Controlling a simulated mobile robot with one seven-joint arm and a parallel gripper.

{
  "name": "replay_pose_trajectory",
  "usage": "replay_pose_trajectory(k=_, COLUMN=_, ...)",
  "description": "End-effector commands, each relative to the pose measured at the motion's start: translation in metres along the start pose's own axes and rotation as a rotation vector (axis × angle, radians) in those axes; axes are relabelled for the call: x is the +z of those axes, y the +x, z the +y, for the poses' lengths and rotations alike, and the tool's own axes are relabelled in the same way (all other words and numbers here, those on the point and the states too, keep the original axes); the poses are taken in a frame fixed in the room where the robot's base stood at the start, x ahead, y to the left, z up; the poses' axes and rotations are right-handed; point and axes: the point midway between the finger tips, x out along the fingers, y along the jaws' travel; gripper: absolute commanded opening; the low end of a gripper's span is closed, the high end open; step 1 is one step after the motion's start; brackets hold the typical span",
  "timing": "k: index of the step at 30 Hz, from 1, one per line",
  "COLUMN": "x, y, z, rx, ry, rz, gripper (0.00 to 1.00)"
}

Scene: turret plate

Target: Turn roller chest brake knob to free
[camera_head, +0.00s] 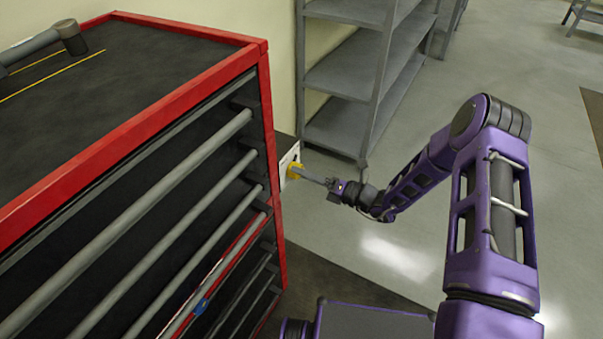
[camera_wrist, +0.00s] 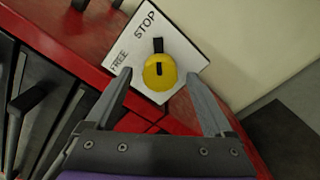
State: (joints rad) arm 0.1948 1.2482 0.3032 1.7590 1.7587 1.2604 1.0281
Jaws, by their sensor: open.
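The roller chest (camera_head: 262,110) is red and black and fills the left of the head view. On its side a white plate (camera_wrist: 192,55) bears the words STOP and FREE. The yellow round brake knob (camera_wrist: 160,74) sits on this plate, and its black bar points toward the STOP side, away from FREE. In the head view the knob (camera_head: 295,171) shows small at the chest's far right side. My gripper (camera_wrist: 159,76) is open, its fingers on either side of the knob. I cannot tell whether they touch it.
A grey shelf unit (camera_head: 350,75) stands behind the chest, against the wall. A hammer (camera_head: 68,38) lies on the chest top (camera_head: 130,75). Drawer handles (camera_head: 190,160) stick out along the chest front.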

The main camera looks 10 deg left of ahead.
Motion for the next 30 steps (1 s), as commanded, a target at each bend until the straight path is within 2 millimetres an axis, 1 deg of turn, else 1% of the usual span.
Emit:
replay_pose_trajectory(k=1, x=-0.0007, y=0.0052, z=-0.0001, rx=0.000, ry=0.000, rz=0.001, gripper=0.87)
replay_pose_trajectory(k=4, x=-0.0007, y=0.0112, z=-0.0001, rx=0.000, ry=0.001, rz=0.001, gripper=0.87)
replay_pose_trajectory(k=13, x=-0.0002, y=0.0131, z=-0.0001, rx=-0.001, ry=0.001, rz=0.000, gripper=0.87)
replay_pose_trajectory(k=14, x=-0.0002, y=0.0131, z=-0.0001, rx=-0.001, ry=0.001, rz=0.000, gripper=0.83)
replay_pose_trajectory(k=18, x=-0.0002, y=0.0129, z=-0.0001, rx=-0.001, ry=0.001, rz=0.000, gripper=0.58)
replay_pose_trajectory(k=26, x=-0.0002, y=0.0128, z=0.0000, rx=-0.001, ry=0.001, rz=0.000, gripper=0.11)
replay_pose_trajectory(k=27, x=-0.0002, y=0.0128, z=0.0000, rx=-0.001, ry=0.001, rz=0.000, gripper=0.04)
replay_pose_trajectory(k=28, x=-0.0002, y=0.0127, z=-0.0001, rx=-0.001, ry=0.001, rz=0.000, gripper=0.01)
replay_pose_trajectory(k=30, x=-0.0001, y=0.0127, z=-0.0001, rx=-0.001, ry=-0.001, rz=0.000, gripper=0.01)
